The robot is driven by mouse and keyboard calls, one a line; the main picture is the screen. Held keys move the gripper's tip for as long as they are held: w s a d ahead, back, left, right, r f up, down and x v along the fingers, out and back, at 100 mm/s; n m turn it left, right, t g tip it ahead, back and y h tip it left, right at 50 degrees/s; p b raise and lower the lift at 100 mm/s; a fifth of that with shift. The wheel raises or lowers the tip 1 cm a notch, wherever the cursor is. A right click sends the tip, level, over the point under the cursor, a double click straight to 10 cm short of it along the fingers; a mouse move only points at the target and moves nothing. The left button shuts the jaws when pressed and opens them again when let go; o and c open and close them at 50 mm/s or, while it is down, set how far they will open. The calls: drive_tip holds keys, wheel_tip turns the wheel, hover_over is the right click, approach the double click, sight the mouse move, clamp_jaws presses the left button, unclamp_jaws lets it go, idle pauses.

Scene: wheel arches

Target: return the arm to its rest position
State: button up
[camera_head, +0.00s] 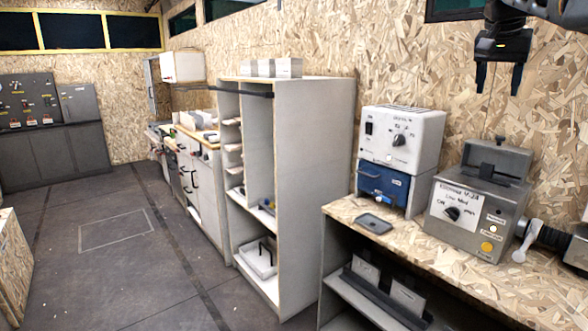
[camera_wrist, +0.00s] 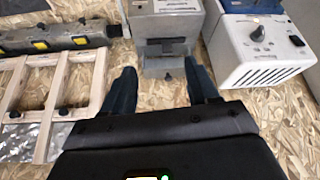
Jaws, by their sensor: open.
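My gripper (camera_head: 499,78) hangs in the upper right of the head view, in front of the chipboard wall, with its fingers pointing down. Its two dark fingers are apart, with nothing between them. In the wrist view the gripper (camera_wrist: 162,92) spreads its fingers above a grey machine (camera_wrist: 165,25), apart from it. My arm enters the head view from the top right corner; most of it is out of view.
The grey machine (camera_head: 478,205) stands on a chipboard-topped bench (camera_head: 345,208), below my gripper. A white box with a knob (camera_head: 402,140) sits on a blue unit (camera_head: 383,184) beside it. A tall shelf (camera_head: 315,190) stands left. The floor (camera_head: 130,270) is clear further left.

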drive_tip(key=w+a+f+n+t+b, duration=0.1)
drive_tip(key=w+a+f, duration=0.1)
drive_tip(key=f, duration=1.7)
drive_tip(key=w+a+f+n+t+b, duration=0.1)
drive_tip(key=a+f+n+t, duration=0.15)
drive_tip(key=f, duration=1.65)
drive_tip(key=s+a+f+n+t+y+b, duration=0.1)
drive_tip(key=s+a+f, duration=0.3)
drive_tip(key=s+f, duration=0.65)
drive_tip(key=s+a+f+t, duration=0.1)
drive_tip(key=s+a+f, duration=0.45)
drive_tip(key=f, duration=0.75)
drive_tip(key=s+a+f+n+t+y+b, duration=0.1)
drive_tip(key=s+a+f, duration=0.15)
drive_tip(key=s, duration=0.85)
drive_tip(key=s+a+f+n+t, duration=0.1)
drive_tip(key=s+f, duration=0.3)
drive_tip(key=s, duration=0.6)
drive_tip(key=s+a+r+t+y+b, duration=0.1)
drive_tip(key=s+a+r, duration=0.15)
drive_tip(key=s, duration=0.55)
drive_tip(key=s+a+r, duration=0.1)
drive_tip(key=s+r, duration=0.2)
drive_tip(key=s, duration=0.6)
drive_tip(key=s+a+r+n+t+b, duration=0.1)
drive_tip(key=s+a+r+n+t, duration=0.1)
drive_tip(key=s+r, duration=1.4)
wheel_tip(320, 180, up, 3)
drive_tip(key=shift+r+y, duration=0.15)
drive_tip(key=shift+y, duration=0.25)
